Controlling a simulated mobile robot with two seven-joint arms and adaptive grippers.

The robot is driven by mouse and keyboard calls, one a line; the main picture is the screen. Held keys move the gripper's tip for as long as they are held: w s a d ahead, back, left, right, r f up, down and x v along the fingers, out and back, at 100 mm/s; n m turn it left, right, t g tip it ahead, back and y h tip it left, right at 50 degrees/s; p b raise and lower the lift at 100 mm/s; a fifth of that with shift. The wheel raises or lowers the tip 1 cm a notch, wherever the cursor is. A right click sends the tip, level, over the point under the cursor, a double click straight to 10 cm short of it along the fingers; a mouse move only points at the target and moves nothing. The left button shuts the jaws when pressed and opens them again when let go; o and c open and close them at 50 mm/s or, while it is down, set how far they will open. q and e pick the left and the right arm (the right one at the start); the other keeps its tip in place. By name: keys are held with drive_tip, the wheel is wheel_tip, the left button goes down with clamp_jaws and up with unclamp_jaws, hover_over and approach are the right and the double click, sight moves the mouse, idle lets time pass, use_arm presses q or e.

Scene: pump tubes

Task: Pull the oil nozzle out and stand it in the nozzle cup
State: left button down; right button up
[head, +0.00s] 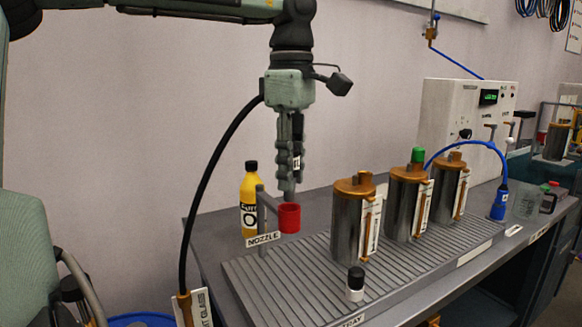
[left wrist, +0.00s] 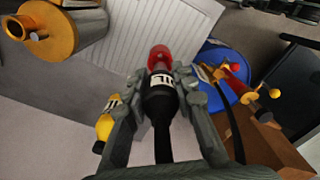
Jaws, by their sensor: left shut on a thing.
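My left gripper (head: 289,185) points straight down in the head view and is shut on the oil nozzle (head: 297,135). The nozzle is black with a white label and also shows between the fingers in the left wrist view (left wrist: 160,103). The red nozzle cup (head: 289,218) is directly below the fingertips, on a grey post with a NOZZLE sign (head: 263,239). In the left wrist view the cup (left wrist: 159,57) lies just beyond the nozzle's front end. I cannot tell whether the tip is inside the cup. My right gripper is not in view.
A black hose (head: 205,180) hangs from the gripper to the lower left. A yellow bottle (head: 249,205) stands close left of the cup. Three metal canisters (head: 346,240) stand right on the ribbed tray (head: 290,285). A small black-capped bottle (head: 356,283) is at the tray's front.

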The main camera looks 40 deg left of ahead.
use_arm(q)
drive_tip(key=shift+f+b, duration=1.1)
drive_tip(key=shift+f, duration=0.85)
drive_tip(key=c, duration=1.2)
unclamp_jaws()
drive_tip(key=shift+o, duration=0.2)
wheel_tip(320, 180, up, 12)
drive_tip(key=shift+r, duration=0.1)
